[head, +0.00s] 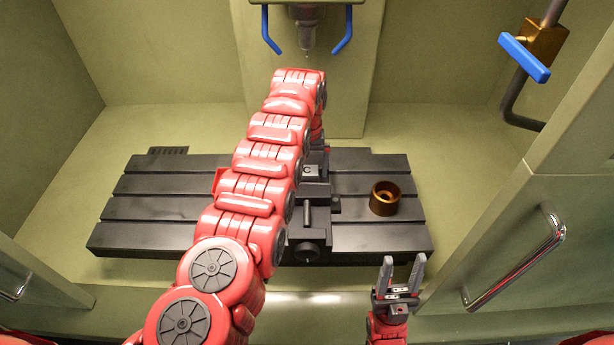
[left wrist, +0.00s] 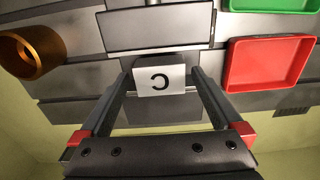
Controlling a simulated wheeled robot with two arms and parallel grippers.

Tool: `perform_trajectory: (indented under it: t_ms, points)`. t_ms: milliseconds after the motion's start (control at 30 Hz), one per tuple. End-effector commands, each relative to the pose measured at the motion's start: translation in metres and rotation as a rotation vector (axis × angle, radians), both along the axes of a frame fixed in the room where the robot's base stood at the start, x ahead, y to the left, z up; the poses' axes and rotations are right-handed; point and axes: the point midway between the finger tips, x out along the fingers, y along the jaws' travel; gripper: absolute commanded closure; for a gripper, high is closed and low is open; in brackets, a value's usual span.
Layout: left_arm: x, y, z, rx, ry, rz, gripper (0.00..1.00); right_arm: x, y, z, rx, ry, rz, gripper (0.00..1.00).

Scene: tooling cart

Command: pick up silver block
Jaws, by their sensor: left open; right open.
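The silver block (left wrist: 160,80), marked with a letter C, shows in the left wrist view, set at the grey vise (left wrist: 158,30). In the head view the block (head: 309,171) shows just right of my red left arm. My left gripper (left wrist: 162,74) is open, with one finger on each side of the block and small gaps visible beside it. In the head view my own arm hides most of that gripper. My right gripper (head: 402,265) is open and empty, in front of the slotted table, away from the block.
The dark slotted table (head: 150,208) carries a bronze ring (head: 385,198) at right. A red tray (left wrist: 268,64) and a green tray (left wrist: 270,4) show in the left wrist view. A spindle (head: 307,35) hangs above. A blue-handled valve (head: 524,57) is at upper right.

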Motion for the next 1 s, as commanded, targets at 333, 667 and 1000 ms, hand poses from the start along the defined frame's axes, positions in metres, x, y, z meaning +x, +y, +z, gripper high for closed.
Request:
perform_trajectory:
  t_ms: [333,667,1000]
  points:
    - [0.0003,-0.0002,-0.0105,-0.002,-0.001,0.001,0.09,0.0001,0.0,-0.0036,0.0,0.001,0.0,0.48]
    - [0.0006,-0.0002,-0.0104,-0.002,-0.002,0.0,0.68,0.0001,0.0,-0.0036,0.0,0.001,0.0,0.48]
    - [0.0007,-0.0001,-0.0103,-0.002,-0.003,0.001,0.96,0.0001,0.0,-0.0037,0.0,0.001,0.0,0.48]
